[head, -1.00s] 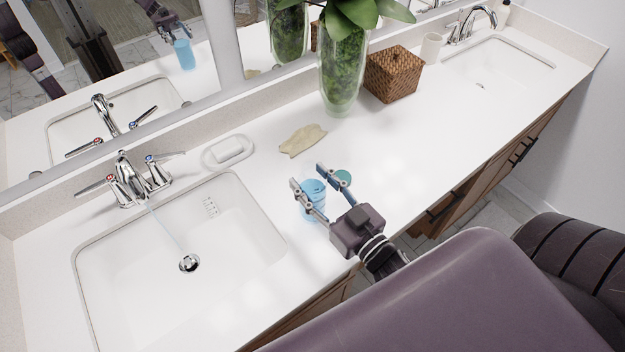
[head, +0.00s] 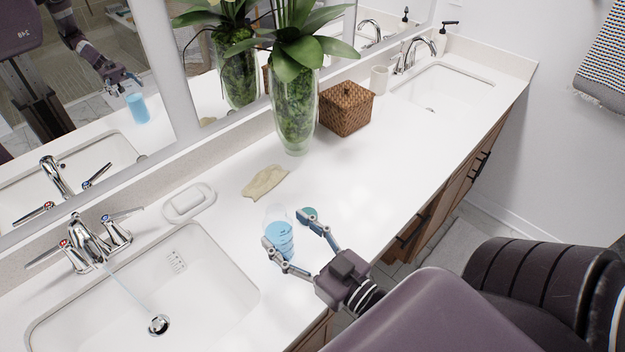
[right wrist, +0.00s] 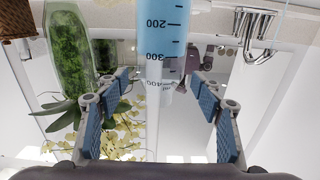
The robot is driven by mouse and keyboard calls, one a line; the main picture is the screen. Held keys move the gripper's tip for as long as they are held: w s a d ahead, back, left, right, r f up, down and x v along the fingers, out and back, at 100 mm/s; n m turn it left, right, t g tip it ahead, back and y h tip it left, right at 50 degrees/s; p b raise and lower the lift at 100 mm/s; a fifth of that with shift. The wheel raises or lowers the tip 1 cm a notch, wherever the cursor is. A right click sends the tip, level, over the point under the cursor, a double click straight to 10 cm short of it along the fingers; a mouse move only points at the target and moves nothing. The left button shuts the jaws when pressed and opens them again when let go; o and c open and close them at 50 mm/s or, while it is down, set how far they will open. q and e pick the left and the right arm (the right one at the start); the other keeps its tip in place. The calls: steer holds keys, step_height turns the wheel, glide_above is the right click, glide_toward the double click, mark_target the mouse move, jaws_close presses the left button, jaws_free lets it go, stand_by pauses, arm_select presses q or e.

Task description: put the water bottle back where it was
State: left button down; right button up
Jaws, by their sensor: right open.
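The water bottle (head: 282,246) is clear with a blue lower part. It appears to stand upright on the white counter, right of the near sink. My right gripper (head: 285,229) is open, with one finger on each side of the bottle. In the right wrist view the bottle (right wrist: 162,40), with measuring marks, shows upside down between the spread fingers, with gaps on both sides. My left gripper is not in view.
A beige cloth-like piece (head: 265,183) lies behind the bottle. A soap dish (head: 189,203), the near sink (head: 200,290) with its tap running, a plant vase (head: 295,115) and a wicker box (head: 346,110) are around. The counter right of the bottle is clear.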

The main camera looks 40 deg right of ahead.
steer(key=s+d+b, duration=0.1)
steer(key=s+b, duration=0.1)
steer(key=s, duration=0.6)
steer(key=shift+s, duration=0.25)
